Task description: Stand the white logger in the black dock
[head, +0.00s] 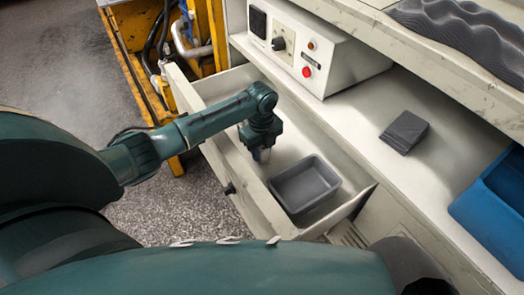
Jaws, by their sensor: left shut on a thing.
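My left gripper (262,155) points down inside the open drawer (292,143), close to the inner side of its front panel. It is shut on a small pale thing at its fingertips, which I take to be the white logger; the fingers and wrist mostly hide it, so its shape and tilt are unclear. A dark, wedge-like block (404,132), which looks like the black dock, sits on the pale worktop at the right, well away from the gripper. My right gripper is not in view.
A grey open tray (305,185) lies in the drawer, right of the gripper. A white control box (310,50) with a red button stands behind the drawer. A blue bin (495,205) is at the right edge. A shelf with grey foam (465,35) overhangs the worktop.

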